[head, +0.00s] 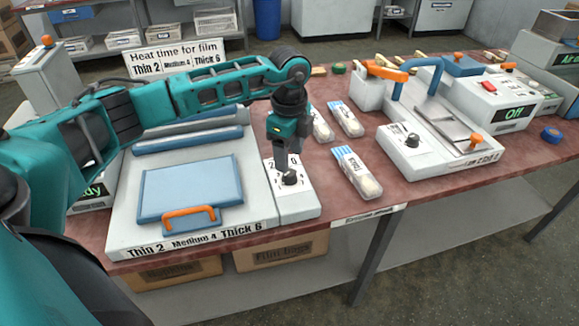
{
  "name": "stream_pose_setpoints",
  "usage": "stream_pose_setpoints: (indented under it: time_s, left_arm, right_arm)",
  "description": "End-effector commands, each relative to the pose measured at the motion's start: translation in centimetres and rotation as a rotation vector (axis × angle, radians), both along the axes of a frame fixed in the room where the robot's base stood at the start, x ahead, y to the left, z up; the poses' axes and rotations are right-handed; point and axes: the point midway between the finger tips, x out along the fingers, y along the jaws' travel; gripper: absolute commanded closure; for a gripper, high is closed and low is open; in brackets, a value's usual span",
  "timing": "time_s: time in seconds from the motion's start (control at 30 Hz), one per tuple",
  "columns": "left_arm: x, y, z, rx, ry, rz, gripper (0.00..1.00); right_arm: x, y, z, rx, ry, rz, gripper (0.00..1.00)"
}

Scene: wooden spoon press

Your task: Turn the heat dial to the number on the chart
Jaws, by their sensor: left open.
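The heat dial (290,178) is a small black knob on the white panel at the right end of a sealing machine (255,232). Numbers are printed around it, and my gripper partly hides them. I cannot read its setting. My left gripper (288,164) points down just above the dial, its fingers open at or around the knob; I cannot tell if they touch it. The chart (175,58) stands behind the machine and reads Thin 2, Medium 4, Thick 6. The same numbers are on the machine's front edge. My right gripper is out of view.
A bag labelled Thick (357,172) lies right of the machine, with other clear bags (346,119) behind it. A second white machine (440,140) with a dial stands further right. A blue plate (190,188) with an orange handle (190,213) is left of the dial.

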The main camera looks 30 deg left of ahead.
Motion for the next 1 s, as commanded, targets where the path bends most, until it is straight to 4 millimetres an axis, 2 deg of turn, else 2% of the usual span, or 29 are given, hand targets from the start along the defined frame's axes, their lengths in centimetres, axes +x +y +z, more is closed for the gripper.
stream_pose_setpoints:
  time_s: [0.1, 0.3, 0.67, 1.0]
  left_arm:
    - [-0.1, -0.1, -2.3, -0.001, 0.004, -0.001, 0.41]
    - [0.0, -0.1, -4.4, -0.002, 0.001, -0.001, 0.41]
    - [0.0, -0.1, -4.9, -0.002, 0.000, -0.002, 0.41]
    - [0.0, -0.1, -4.8, -0.002, 0.000, -0.002, 0.73]
  right_arm:
    - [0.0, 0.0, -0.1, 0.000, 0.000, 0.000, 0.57]
    - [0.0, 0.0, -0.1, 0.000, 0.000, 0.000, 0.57]
    - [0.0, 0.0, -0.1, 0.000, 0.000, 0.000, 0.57]
    - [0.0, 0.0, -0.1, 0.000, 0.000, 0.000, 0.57]
